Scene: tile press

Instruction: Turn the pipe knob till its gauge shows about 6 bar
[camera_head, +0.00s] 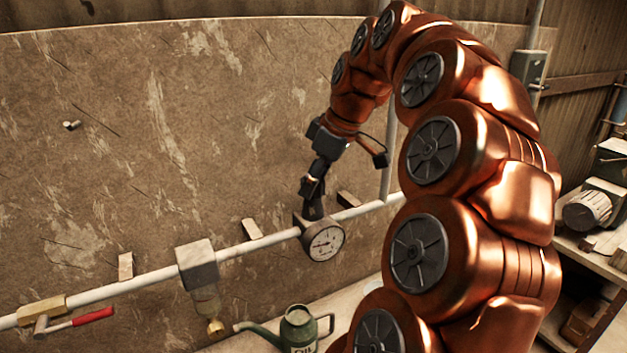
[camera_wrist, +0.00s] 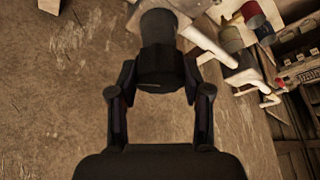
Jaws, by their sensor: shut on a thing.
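The pipe knob (camera_wrist: 160,68) is a dark round knob standing on top of the regulator on the white pipe. My gripper (camera_head: 312,192) comes down on it from above, and the wrist view shows both fingers (camera_wrist: 160,90) around the knob, one on each side. The gripper is shut on the knob. The round white gauge (camera_head: 325,242) sits on the front of the regulator, just below my gripper. Its dial faces the head camera, but the needle and numbers are too small to read surely. In the head view the fingers mostly hide the knob.
The white pipe (camera_head: 262,244) runs along the stained wall. On it are a grey filter block (camera_head: 197,265) and a valve with a red lever (camera_head: 93,316). A green oil can (camera_head: 299,328) stands below. A bench with a motor (camera_head: 588,211) is at the right.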

